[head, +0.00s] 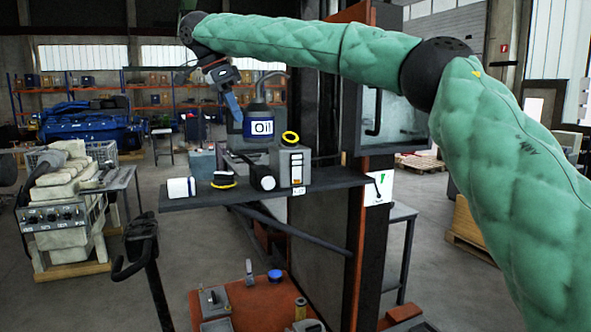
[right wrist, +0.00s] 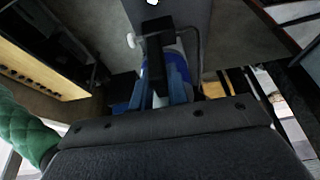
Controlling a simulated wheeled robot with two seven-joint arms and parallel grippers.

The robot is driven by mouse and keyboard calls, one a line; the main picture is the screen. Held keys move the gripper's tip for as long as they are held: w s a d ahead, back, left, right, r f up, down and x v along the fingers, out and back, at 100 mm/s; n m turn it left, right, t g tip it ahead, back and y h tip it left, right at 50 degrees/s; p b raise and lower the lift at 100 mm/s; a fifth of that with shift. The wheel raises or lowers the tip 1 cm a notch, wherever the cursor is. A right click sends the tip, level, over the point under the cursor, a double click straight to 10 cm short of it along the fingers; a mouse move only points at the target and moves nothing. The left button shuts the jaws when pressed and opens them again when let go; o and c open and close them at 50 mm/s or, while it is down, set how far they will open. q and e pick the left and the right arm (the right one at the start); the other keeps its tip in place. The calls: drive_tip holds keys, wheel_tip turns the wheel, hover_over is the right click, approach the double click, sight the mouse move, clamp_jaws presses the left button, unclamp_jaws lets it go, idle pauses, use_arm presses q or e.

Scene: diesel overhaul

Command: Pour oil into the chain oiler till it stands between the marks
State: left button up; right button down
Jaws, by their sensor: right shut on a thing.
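The oil can (head: 258,128), dark with a white "Oil" label and a thin curved spout, looks upright behind the shelf items. My right gripper (head: 232,104) is shut on its left side; in the right wrist view the blue fingers (right wrist: 165,85) close on a dark part in front of the can's blue and white body. I cannot tell whether the can touches anything below. The chain oiler (head: 291,167) is a grey box on the shelf, right of and in front of the can, with a yellow-ringed black top and a front gauge. Its oil level is too small to read. My left gripper is out of view.
An orange post and dark machine stand right of the oiler. An orange bench (head: 250,298) with parts is below.

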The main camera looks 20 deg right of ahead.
drive_tip(key=shift+w, duration=0.2)
drive_tip(key=shift+s+d+r, duration=0.1)
drive_tip(key=shift+s, duration=0.2)
drive_tip(key=shift+a+f+y+b, duration=0.3)
drive_tip(key=shift+f+y+b, duration=0.1)
drive_tip(key=shift+y+b, duration=0.15)
drive_tip(key=shift+w+a+y+b, duration=0.1)
drive_tip(key=shift+a+y+b, duration=0.1)
drive_tip(key=shift+y+b, duration=0.15)
drive_tip(key=shift+r, duration=0.15)
drive_tip(key=shift+s+r+p, duration=0.1)
drive_tip(key=shift+s+p, duration=0.1)
drive_tip(key=shift+p, duration=0.3)
drive_tip(key=shift+s+a, duration=0.1)
